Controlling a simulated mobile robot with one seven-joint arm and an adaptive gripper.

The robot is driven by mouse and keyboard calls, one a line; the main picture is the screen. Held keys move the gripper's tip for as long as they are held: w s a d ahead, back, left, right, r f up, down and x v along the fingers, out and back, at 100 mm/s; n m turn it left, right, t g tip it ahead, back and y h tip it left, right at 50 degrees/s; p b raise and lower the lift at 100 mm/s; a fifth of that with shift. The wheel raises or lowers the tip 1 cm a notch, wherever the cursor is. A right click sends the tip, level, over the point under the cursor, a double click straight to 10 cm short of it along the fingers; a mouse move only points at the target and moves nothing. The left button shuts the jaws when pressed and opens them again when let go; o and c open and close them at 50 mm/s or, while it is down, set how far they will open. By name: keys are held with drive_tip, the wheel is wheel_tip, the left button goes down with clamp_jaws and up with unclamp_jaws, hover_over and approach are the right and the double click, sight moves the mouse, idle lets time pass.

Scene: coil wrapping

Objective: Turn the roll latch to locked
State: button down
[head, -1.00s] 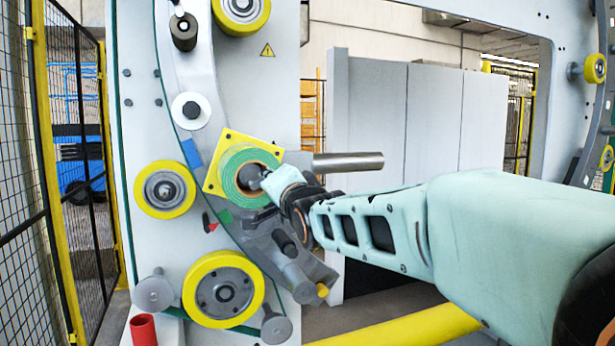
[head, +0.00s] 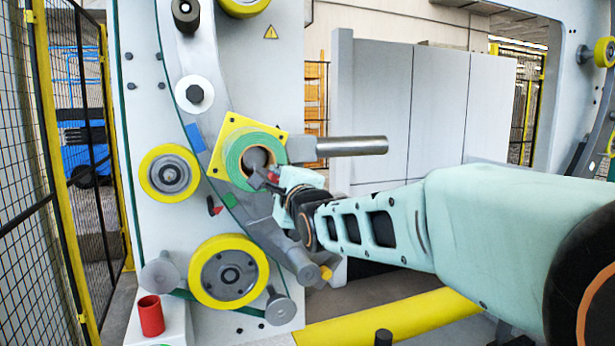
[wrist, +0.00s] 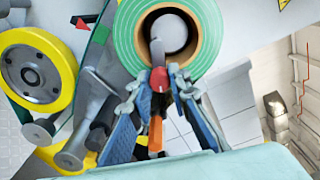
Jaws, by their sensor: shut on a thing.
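The green tape roll (head: 236,160) with a tan core sits on a yellow square plate (head: 232,125) on the curved grey arm of the machine. It also shows at the top of the wrist view (wrist: 203,22). The roll latch shows as a small grey lever (wrist: 157,52) with a red part (wrist: 159,79), in front of the roll's grey centre. My gripper (wrist: 159,86) is shut on the latch at its red part, and an orange piece hangs between the fingers. In the head view my gripper (head: 272,180) is at the roll's lower right rim, and the latch is mostly hidden.
Yellow rollers (head: 229,272) stand below and left of the roll. A grey metal bar (head: 350,146) sticks out to its right. A red cup (head: 151,315) stands at the lower left. A yellow rail (head: 400,322) runs along the floor. Mesh fencing (head: 40,150) is at the left.

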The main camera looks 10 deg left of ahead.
drive_tip(key=shift+a+f+m, duration=0.1)
drive_tip(key=shift+f+m, duration=0.25)
drive_tip(key=shift+m, duration=0.25)
drive_tip(key=c, duration=1.8)
unclamp_jaws()
drive_tip(key=shift+r, duration=0.15)
